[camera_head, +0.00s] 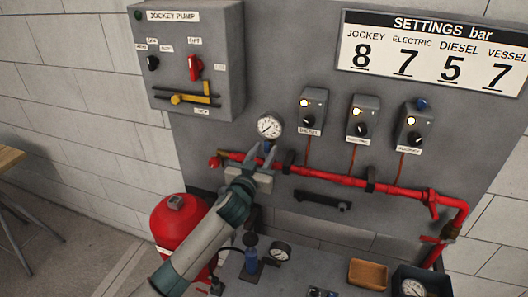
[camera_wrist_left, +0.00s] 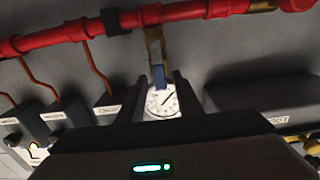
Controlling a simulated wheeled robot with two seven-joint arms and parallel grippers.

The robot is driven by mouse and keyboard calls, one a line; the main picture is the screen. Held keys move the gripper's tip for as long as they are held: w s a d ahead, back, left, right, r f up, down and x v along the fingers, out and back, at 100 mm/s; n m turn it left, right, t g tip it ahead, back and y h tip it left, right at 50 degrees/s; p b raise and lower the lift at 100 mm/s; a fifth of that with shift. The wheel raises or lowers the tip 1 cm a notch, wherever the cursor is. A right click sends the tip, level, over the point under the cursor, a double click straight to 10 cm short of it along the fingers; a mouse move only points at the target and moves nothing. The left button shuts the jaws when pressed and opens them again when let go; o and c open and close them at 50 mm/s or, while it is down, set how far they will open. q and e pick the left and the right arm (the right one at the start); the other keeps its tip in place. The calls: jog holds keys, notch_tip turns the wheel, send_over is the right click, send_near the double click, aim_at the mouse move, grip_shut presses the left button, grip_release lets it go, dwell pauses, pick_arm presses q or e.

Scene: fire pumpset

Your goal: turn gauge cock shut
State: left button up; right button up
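The white-faced gauge (camera_head: 270,125) stands above the red pipe (camera_head: 345,180) on the grey panel. Its cock has a small blue handle (camera_wrist_left: 160,76), just below the gauge in the head view and partly hidden there by my fingers. My left gripper (camera_head: 262,153) reaches up to the cock from below. In the left wrist view, which is upside down, its two dark fingers (camera_wrist_left: 162,80) stand apart on either side of the blue handle, with the gauge face (camera_wrist_left: 162,101) showing between them. Contact with the handle cannot be told. My right gripper is not in view.
Several small control boxes (camera_head: 359,120) sit right of the gauge. The jockey pump box (camera_head: 190,55) is at upper left. A red tank (camera_head: 175,222) stands lower left. A bench with a wooden tray (camera_head: 369,274) and another gauge (camera_head: 280,252) is below.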

pick_arm(q)
grip_shut()
jog(key=shift+a+n, duration=0.1)
jog(key=shift+n, duration=0.2)
jog(key=shift+w+a+f+n+b, duration=0.15)
jog(key=shift+a+n+b, duration=0.25)
jog(key=shift+n, duration=0.65)
jog(key=shift+w+a+f+n+b, duration=0.2)
jog(key=shift+a+n, duration=0.25)
jog(key=shift+n, duration=0.65)
jog(key=shift+w+a+f+n+b, duration=0.2)
jog(key=shift+a+n, duration=0.25)
jog(key=shift+n, duration=0.6)
jog(key=shift+o, duration=1.1)
grip_release()
